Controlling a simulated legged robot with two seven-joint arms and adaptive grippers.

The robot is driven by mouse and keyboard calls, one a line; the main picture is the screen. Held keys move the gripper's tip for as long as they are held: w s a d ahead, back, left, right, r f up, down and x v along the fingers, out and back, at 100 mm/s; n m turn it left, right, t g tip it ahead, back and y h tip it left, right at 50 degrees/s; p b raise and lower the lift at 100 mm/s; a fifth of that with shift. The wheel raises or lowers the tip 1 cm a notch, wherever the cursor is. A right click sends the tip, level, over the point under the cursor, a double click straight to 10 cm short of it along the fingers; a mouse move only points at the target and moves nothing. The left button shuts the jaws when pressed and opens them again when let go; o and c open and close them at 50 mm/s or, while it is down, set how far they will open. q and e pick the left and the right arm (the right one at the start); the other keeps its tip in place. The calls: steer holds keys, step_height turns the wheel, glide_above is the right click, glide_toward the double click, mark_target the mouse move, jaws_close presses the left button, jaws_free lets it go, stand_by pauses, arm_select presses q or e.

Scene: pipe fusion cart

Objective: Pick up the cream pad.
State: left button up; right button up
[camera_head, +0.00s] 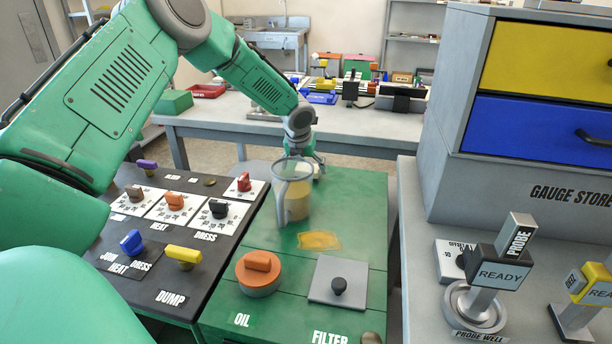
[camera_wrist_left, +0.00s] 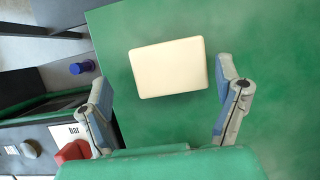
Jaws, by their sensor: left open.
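The cream pad (camera_wrist_left: 169,67) is a pale rectangular block with rounded corners, set against a green surface in the left wrist view. My left gripper (camera_wrist_left: 166,88) is open, its fingers apart on either side of the pad's near part, with no visible contact. In the head view, my left gripper (camera_head: 300,170) hangs over the far part of the green bench top. A cream shape (camera_head: 297,203) shows below it, partly behind a clear, grey-rimmed round form; I cannot tell its full outline. My right gripper is not in view.
A clear, grey-rimmed vessel-like form (camera_head: 293,168) stands close to the gripper. An orange knob (camera_head: 258,270) and a grey plate (camera_head: 325,284) are nearer on the green bench (camera_head: 350,215). A black knob panel (camera_head: 120,235) is left; a gauge cabinet (camera_head: 450,170) is right.

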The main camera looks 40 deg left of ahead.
arm_select(q)
steer(key=shift+x, duration=0.9)
steer(key=shift+w+f, duration=0.15)
steer(key=shift+w, duration=0.05)
steer(key=shift+d+r, duration=0.2)
steer(key=shift+d, duration=0.25)
steer(key=shift+d+r, duration=0.25)
steer(key=shift+d, duration=0.2)
steer(key=shift+s, duration=0.1)
steer(key=c, duration=1.2)
steer(key=shift+s+a+f, duration=0.15)
steer(key=shift+a+f, duration=0.15)
steer(key=shift+a, duration=0.25)
steer(key=shift+r, duration=0.1)
steer(key=r+p, duration=0.1)
steer(key=r, duration=0.9)
steer(key=shift+w+d+p, duration=0.1)
steer(key=shift+w+p, duration=0.1)
steer(key=shift+p, duration=0.2)
steer(key=o, duration=0.5)
steer(key=c, duration=0.4)
steer(key=shift+r, duration=0.1)
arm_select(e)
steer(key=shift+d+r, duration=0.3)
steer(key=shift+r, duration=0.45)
